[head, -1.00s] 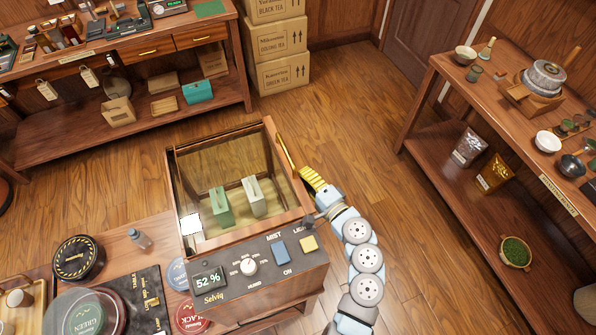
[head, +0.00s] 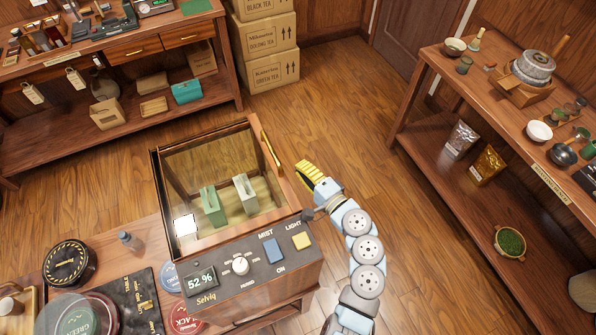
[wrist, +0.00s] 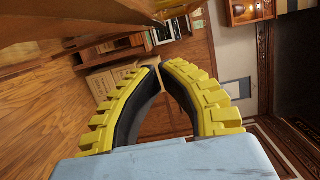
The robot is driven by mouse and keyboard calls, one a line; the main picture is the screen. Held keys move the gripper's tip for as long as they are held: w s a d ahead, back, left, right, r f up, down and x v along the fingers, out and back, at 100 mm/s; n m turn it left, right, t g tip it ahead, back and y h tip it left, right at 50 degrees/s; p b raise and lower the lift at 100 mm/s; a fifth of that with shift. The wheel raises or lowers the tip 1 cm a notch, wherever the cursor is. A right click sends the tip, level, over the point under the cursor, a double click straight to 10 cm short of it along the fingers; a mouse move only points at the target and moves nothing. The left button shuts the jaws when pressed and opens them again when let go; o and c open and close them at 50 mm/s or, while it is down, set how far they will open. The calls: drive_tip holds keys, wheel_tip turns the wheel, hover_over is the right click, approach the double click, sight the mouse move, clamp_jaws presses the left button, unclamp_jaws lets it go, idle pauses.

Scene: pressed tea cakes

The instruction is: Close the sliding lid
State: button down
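The wooden humidity box (head: 222,290) stands in front of me, with a control panel reading 52 % on its near side. A glass lid in a wooden frame (head: 200,136) lies over its top, with a gold bar handle (head: 270,150) along the right edge. I cannot tell whether the lid is fully shut. A green and a pale block (head: 246,195) show through the glass. My gripper (head: 303,166) is to the right of the handle, apart from it. In the wrist view its yellow ribbed fingers (wrist: 161,67) come together at the tips with nothing between them.
A low table with a black round tin (head: 66,262) and a small bottle (head: 130,240) is at the left. A shelf unit (head: 440,75) stands at the right. Stacked tea cartons (head: 272,40) stand at the back. Open floor (head: 350,120) lies beyond my gripper.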

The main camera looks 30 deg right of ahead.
drive_tip(key=s+d+b, duration=0.1)
drive_tip(key=s+d, duration=0.1)
drive_tip(key=s, duration=0.8)
drive_tip(key=shift+d+b, duration=0.2)
drive_tip(key=shift+b, duration=0.2)
